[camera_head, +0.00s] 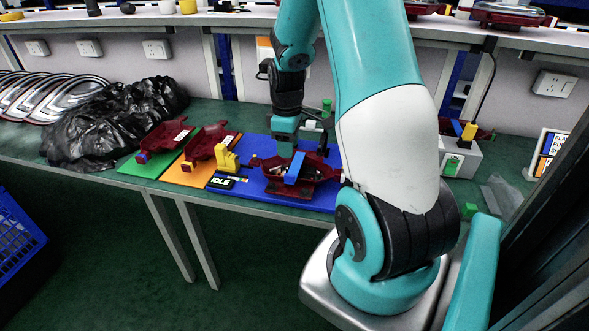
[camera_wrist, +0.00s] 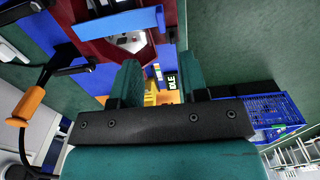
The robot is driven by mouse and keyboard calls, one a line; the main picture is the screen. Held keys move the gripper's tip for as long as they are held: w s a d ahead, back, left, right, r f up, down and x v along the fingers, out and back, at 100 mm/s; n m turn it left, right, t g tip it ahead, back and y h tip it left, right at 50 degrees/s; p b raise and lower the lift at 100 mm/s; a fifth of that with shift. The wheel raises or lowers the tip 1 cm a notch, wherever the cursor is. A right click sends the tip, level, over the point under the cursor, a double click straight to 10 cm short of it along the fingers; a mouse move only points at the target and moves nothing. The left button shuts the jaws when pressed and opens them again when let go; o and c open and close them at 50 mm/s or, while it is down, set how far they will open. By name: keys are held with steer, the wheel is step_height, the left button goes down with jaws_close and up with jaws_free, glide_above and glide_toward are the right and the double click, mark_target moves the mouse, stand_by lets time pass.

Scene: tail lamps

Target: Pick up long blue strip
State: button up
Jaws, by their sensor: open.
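The long blue strip (camera_head: 295,168) lies across the dark red tail lamp (camera_head: 318,172) on the blue mat (camera_head: 254,182). In the wrist view the blue strip (camera_wrist: 118,25) is at the upper left, in front of the red lamp's shiny middle. My gripper (camera_wrist: 158,82) is open, its two green fingers apart with nothing between them. In the head view my gripper (camera_head: 286,136) is above the back of the mat, a little behind and above the strip, apart from it.
More red lamps stand on an orange mat (camera_head: 180,175) and a green mat (camera_head: 139,169) to the left. A yellow block (camera_head: 227,160) and an IDLE sign (camera_head: 221,183) are beside the lamp. A black plastic bag (camera_head: 110,120) lies further left. A grey box (camera_head: 461,158) stands right.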

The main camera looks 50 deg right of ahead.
glide_above(286, 175)
steer(key=f, duration=0.4)
steer(key=shift+s+d+f, duration=0.2)
steer(key=shift+d+f, duration=0.1)
steer(key=shift+f, duration=0.05)
steer(key=f, duration=0.3)
steer(key=f+p, duration=0.1)
steer(key=f, duration=0.1)
steer(key=shift+w+a+f, duration=0.15)
steer(key=shift+w+a, duration=0.05)
steer(key=shift+w, duration=0.1)
jaws_close()
